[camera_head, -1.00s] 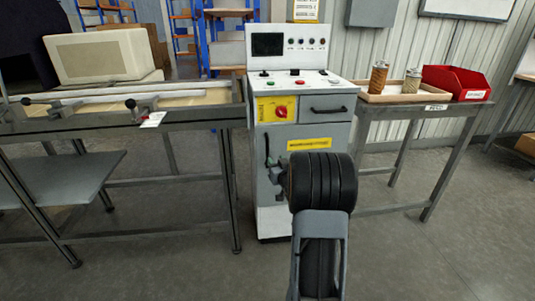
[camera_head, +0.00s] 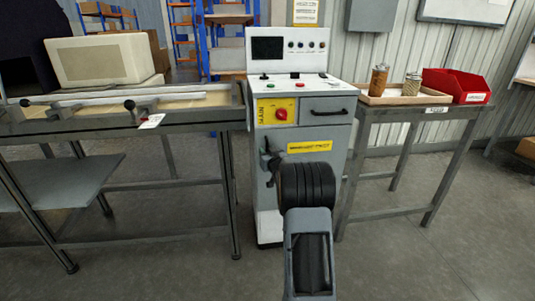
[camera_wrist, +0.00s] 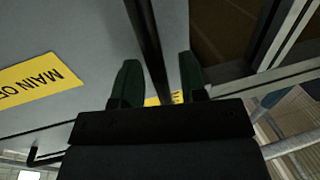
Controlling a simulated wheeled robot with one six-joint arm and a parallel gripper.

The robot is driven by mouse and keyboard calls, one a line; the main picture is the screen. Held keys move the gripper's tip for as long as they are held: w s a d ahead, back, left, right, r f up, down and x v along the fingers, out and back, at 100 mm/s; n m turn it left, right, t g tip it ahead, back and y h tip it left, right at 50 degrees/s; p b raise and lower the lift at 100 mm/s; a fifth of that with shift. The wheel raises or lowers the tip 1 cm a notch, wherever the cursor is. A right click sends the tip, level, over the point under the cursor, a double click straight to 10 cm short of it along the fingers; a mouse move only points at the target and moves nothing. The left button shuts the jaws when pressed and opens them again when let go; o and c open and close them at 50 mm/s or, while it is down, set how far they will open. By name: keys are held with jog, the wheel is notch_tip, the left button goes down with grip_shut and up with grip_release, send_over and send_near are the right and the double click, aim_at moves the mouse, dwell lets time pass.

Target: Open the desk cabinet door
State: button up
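The grey cabinet door (camera_head: 318,168) is on the lower front of the white control console and looks closed. Its dark vertical handle (camera_head: 264,146) is near the door's left edge. In the wrist view the handle (camera_wrist: 149,45) is a dark bar running between my two fingers. My gripper (camera_wrist: 160,82) is open, with one finger on each side of the bar and gaps beside it. In the head view my gripper (camera_head: 272,168) is at the handle, partly hidden by my own wrist. The yellow label (camera_wrist: 40,82) on the door shows in the wrist view.
A drawer with a dark handle (camera_head: 329,112) and a red switch (camera_head: 281,114) are above the door. A workbench (camera_head: 120,127) stands close on the left. A side table (camera_head: 455,108) on the right holds a tray, two cartridges and a red bin (camera_head: 455,83). Open floor lies in front.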

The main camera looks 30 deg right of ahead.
jog(key=shift+c, duration=0.3)
grip_shut()
